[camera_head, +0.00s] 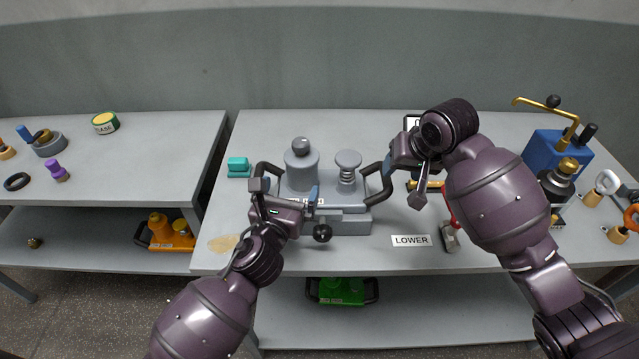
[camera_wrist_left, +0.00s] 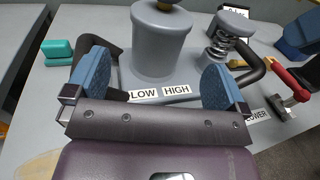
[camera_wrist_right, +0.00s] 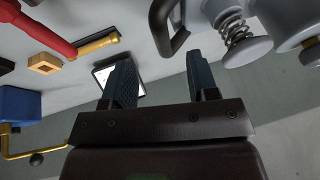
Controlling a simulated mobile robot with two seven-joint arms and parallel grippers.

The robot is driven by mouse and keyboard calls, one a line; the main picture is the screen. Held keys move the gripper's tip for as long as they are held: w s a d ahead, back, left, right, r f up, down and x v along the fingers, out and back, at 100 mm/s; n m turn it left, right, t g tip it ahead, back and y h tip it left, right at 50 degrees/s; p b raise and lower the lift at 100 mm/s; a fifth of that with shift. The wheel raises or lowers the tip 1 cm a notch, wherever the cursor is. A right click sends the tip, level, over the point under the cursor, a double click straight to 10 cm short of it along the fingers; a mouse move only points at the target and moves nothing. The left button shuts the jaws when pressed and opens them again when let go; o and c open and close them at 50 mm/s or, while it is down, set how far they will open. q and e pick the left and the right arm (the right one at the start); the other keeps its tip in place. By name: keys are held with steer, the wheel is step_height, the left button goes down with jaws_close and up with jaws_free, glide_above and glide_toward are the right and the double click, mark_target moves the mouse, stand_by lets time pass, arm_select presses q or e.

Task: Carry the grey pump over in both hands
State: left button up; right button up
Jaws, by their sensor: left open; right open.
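The grey pump (camera_head: 340,222) stands upright on the middle table, with a cylinder, a spring plunger and a black loop handle at each side. LOW and HIGH labels show on it in the left wrist view (camera_wrist_left: 160,92). My left gripper (camera_head: 286,198) is open at the pump's left front; the left handle (camera_wrist_left: 112,62) shows close to its left finger, and I cannot tell if they touch. My right gripper (camera_head: 402,175) is open beside the right handle (camera_head: 376,186). In the right wrist view that handle (camera_wrist_right: 160,28) lies beyond the fingertips, apart from them.
A teal block (camera_head: 238,166) sits left of the pump. A LOWER label (camera_head: 411,240) and a red-handled tool (camera_head: 450,238) lie at the front right. A blue pump (camera_head: 550,150) stands at the right. A green pump (camera_head: 341,291) is on the shelf below.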

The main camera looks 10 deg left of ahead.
mark_target(301, 163)
arm_select(q)
steer(key=w, duration=0.5)
steer(key=w+d, duration=0.1)
steer(key=w, duration=0.2)
steer(key=shift+w+d, duration=0.1)
steer(key=shift+w, duration=0.1)
arm_select(e)
steer(key=x, duration=0.8)
steer(key=shift+w+f, duration=0.1)
steer(key=shift+f, duration=0.1)
arm_select(q)
steer(key=c, duration=1)
arm_select(e)
steer(key=c, duration=1)
arm_select(q)
steer(key=c, duration=0.6)
arm_select(e)
jaws_close()
arm_select(q)
steer(key=shift+r, duration=0.2)
arm_select(e)
steer(key=shift+w+r, duration=0.1)
steer(key=shift+r, duration=0.1)
